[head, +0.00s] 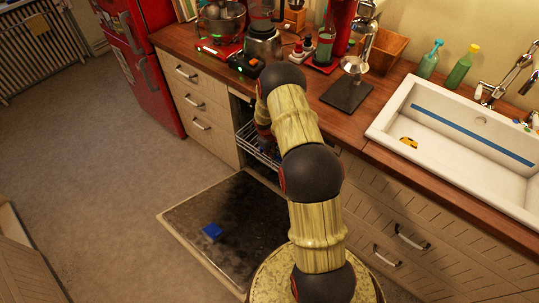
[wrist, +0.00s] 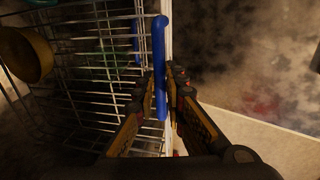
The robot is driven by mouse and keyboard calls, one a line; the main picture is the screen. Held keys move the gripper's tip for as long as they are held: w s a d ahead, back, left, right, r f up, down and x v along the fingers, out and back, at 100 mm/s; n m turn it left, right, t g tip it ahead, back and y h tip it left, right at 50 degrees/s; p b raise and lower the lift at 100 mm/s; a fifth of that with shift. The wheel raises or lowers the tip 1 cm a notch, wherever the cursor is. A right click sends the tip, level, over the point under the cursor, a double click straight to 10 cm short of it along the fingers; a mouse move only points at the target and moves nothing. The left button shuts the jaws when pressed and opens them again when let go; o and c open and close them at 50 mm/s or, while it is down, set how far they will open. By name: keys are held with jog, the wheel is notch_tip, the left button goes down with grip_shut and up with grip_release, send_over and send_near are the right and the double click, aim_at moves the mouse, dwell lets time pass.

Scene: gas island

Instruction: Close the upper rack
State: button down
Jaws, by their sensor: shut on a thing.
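The upper rack (head: 258,147) is a metal wire rack, partly pulled out of the dishwasher below the counter. It also shows in the wrist view (wrist: 95,60), with a blue handle (wrist: 160,50) on its front edge. My gripper (wrist: 166,84) is shut on the blue handle, one finger on each side. In the head view my arm hides most of the gripper and part of the rack.
A yellowish bowl (wrist: 24,54) sits in the rack at left in the wrist view. Drawers (head: 193,95) stand left of the dishwasher. The wooden counter (head: 330,110) and white sink (head: 440,150) are above and right. The floor at left is clear.

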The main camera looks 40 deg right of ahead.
jog(key=c, duration=1.8)
grip_release()
jog(key=shift+c, duration=0.2)
jog(key=shift+r, duration=0.1)
notch_tip(320, 180, up, 12)
jog(key=a, duration=0.2)
jog(key=shift+s+a+f, duration=0.15)
jog(key=shift+s+f, duration=0.05)
jog(key=shift+c, duration=0.4)
